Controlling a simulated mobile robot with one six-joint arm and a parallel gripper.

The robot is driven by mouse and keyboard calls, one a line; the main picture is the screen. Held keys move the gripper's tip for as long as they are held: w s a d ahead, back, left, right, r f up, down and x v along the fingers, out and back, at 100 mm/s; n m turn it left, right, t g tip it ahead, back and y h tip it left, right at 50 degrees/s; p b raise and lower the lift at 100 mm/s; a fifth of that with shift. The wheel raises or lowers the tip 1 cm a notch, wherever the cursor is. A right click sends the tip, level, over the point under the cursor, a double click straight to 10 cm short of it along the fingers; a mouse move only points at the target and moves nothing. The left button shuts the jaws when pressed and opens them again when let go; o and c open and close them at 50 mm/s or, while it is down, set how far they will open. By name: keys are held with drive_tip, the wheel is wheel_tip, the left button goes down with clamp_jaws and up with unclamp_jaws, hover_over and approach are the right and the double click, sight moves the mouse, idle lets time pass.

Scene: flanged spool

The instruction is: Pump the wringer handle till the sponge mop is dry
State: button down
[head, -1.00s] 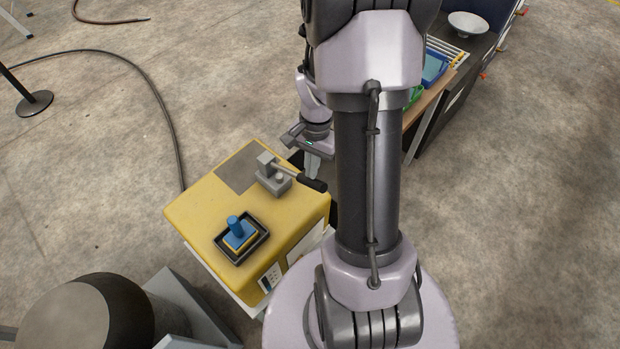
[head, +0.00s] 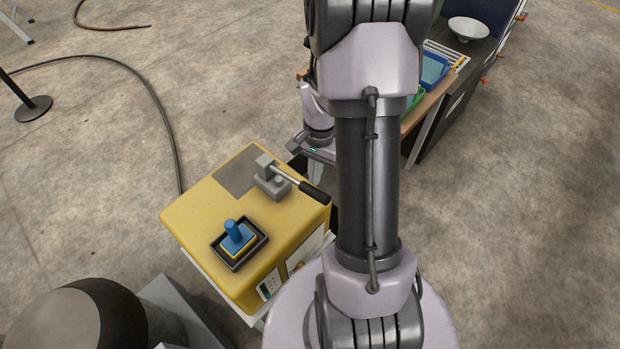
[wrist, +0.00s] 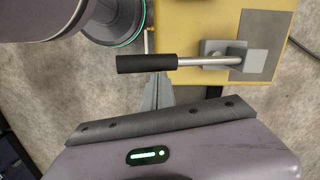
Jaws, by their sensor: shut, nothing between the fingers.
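The wringer handle (head: 312,190) has a black grip on a metal rod. It comes out of a grey block, the wringer (head: 270,178), on top of the yellow cabinet. The handle also shows in the wrist view (wrist: 150,64), lying nearly level. My gripper (wrist: 158,86) is shut and empty, its fingers just beside the black grip; I cannot tell whether they touch it. In the head view my gripper is partly hidden behind my own arm. The sponge mop (head: 238,238), with a blue top and yellow base, sits in a black tray (head: 218,254) on the cabinet.
The yellow cabinet (head: 190,215) stands left of my arm. A table with a blue bin (head: 434,68) and a bowl (head: 468,28) is at the back right. A dark cable (head: 165,120) lies on the floor at left. A post base (head: 33,108) stands at far left.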

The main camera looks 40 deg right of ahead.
drive_tip(key=d+r+p, duration=0.3)
drive_tip(key=r+p, duration=0.4)
drive_tip(key=r, duration=1.1)
drive_tip(key=shift+w, duration=0.45)
